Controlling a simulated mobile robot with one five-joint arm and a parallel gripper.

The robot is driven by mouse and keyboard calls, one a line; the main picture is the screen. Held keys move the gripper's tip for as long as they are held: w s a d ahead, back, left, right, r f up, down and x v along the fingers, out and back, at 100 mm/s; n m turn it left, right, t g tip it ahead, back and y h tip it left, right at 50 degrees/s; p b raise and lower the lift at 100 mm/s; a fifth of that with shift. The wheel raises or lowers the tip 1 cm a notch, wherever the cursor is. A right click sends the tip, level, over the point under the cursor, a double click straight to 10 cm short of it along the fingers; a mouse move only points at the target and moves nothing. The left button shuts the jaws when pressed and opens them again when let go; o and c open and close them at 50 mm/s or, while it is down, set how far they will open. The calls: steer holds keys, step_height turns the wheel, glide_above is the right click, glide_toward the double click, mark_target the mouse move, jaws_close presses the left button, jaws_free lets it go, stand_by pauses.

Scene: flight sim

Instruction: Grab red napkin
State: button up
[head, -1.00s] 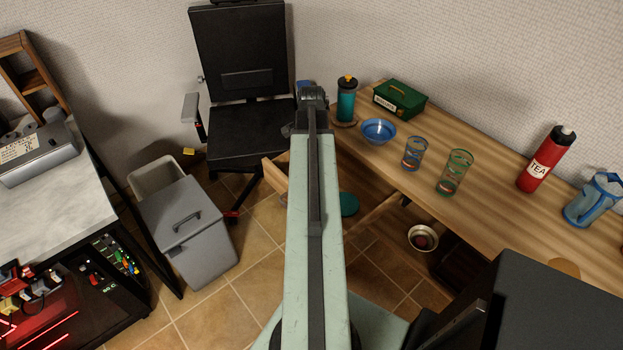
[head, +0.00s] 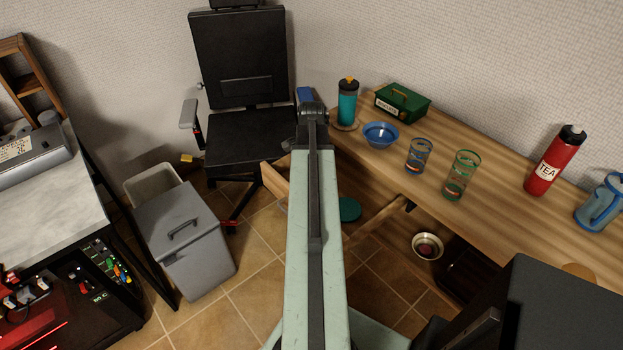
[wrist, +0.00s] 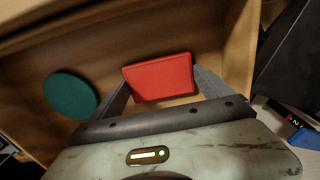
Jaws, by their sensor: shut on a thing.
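The red napkin (wrist: 160,78) is a flat red rectangle in the wrist view. It sits between the two fingers of my gripper (wrist: 163,84), which are shut on it at its left and right sides. The napkin is over or in an open wooden drawer (wrist: 215,30); I cannot tell whether it touches the drawer bottom. In the head view my arm hides the napkin and the fingers.
A green disc (wrist: 70,93) lies left of the napkin in the drawer and shows in the head view (head: 350,209). The wooden desk (head: 480,215) on the right holds a blue bowl (head: 381,134), glasses and bottles. A black chair (head: 245,130) and grey bin (head: 185,240) stand left.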

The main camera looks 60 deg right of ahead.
step_height(320, 180, up, 10)
steer(key=p, duration=1)
